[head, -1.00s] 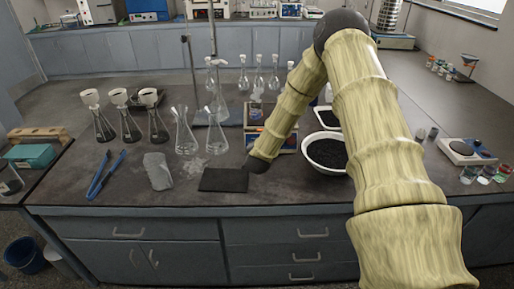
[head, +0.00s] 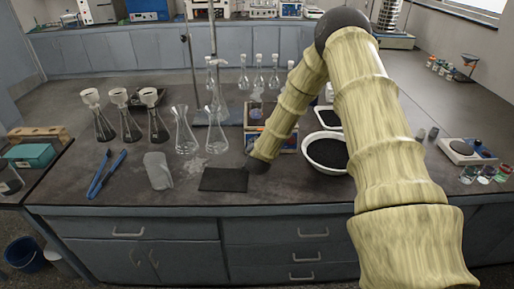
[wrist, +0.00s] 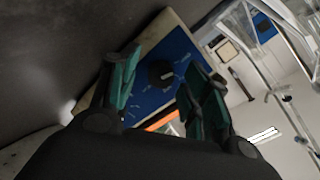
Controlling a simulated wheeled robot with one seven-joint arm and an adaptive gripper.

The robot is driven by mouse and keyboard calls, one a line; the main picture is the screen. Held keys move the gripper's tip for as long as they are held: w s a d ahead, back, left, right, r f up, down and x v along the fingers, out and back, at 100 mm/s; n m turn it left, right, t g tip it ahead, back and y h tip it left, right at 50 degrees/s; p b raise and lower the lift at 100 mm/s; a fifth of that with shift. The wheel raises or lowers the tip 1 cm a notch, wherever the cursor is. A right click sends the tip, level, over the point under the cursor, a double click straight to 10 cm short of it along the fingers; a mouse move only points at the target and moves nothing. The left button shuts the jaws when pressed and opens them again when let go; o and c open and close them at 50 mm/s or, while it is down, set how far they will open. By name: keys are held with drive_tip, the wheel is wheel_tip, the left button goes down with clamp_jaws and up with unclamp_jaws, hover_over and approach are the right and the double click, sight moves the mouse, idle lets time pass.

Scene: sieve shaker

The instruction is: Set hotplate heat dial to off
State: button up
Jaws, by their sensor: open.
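A black round dial (wrist: 161,74) with a pale pointer mark sits on the blue front panel (wrist: 150,98) of the hotplate in the wrist view. White markings surround the dial. My gripper (wrist: 162,68) is open, its two teal fingers on either side of the dial in the picture; I cannot tell whether they touch it. In the head view the hotplate (head: 250,137) stands near the middle of the bench, mostly behind my arm. My gripper is not clear there, and the dial is hidden.
A white bowl of dark grains (head: 327,154) stands right of my arm. Glass flasks (head: 185,135) and a beaker (head: 158,171) stand to the left. A dark flat pad (head: 224,179) lies near the front edge. A metal stand (head: 214,70) rises behind.

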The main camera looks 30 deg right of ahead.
drive_tip(key=v, duration=1.1)
drive_tip(key=shift+s, duration=0.1)
